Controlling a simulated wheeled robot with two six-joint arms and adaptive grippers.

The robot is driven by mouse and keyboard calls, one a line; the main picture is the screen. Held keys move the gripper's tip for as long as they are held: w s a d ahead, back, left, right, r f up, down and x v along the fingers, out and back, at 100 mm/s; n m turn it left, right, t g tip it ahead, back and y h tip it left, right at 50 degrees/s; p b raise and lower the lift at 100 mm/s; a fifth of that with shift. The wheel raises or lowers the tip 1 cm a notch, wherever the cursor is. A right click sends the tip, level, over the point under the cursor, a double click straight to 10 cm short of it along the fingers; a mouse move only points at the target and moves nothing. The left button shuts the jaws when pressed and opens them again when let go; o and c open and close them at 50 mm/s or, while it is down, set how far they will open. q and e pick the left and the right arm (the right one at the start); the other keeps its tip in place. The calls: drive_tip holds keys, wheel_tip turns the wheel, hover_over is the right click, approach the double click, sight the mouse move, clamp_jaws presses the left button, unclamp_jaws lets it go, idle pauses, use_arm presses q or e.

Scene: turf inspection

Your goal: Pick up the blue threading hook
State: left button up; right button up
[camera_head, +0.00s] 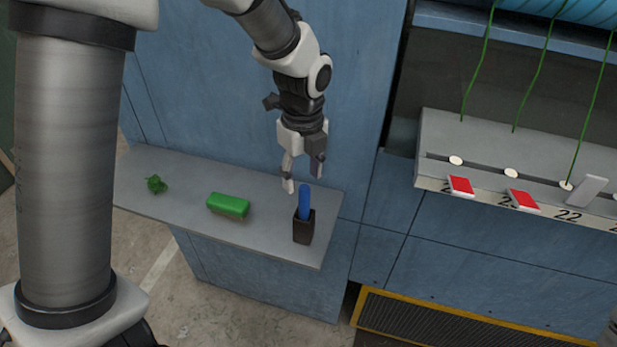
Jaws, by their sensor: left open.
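The blue threading hook (305,200) stands upright in a small dark holder (304,227) near the right end of a grey shelf (270,240). Only its blue upper part shows; its lower end is hidden inside the holder. My left gripper (302,183) points down just above the hook, its fingers apart. One finger is to the left of the hook's top and the other is above and to the right. I cannot tell whether either finger touches it. My right gripper does not show.
A green block (228,205) and a small green tangled piece (156,184) lie on the shelf to the left. At right is a grey ledge (480,147) with green threads, round white eyelets and red tabs (461,186). A blue panel (230,100) rises behind the shelf.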

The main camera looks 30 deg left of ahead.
sight(301, 199)
use_arm(q)
drive_tip(key=w+f, duration=0.2)
drive_tip(key=shift+w+a+f+p, duration=0.2)
drive_tip(key=shift+f+p, duration=0.1)
drive_tip(key=shift+f, duration=0.1)
drive_tip(key=f, duration=0.1)
drive_tip(key=s+f+p, duration=0.1)
drive_tip(key=f, duration=0.1)
drive_tip(key=f+p, duration=0.1)
drive_tip(key=f, duration=0.1)
drive_tip(key=shift+s+f, duration=0.2)
drive_tip(key=shift+s, duration=0.05)
drive_tip(key=shift+w, duration=0.15)
drive_tip(key=c, duration=0.5)
drive_tip(key=shift+s+r, duration=0.2)
drive_tip(key=shift+s, duration=0.25)
clamp_jaws()
drive_tip(key=shift+s, duration=0.2)
drive_tip(key=shift+w, duration=0.25)
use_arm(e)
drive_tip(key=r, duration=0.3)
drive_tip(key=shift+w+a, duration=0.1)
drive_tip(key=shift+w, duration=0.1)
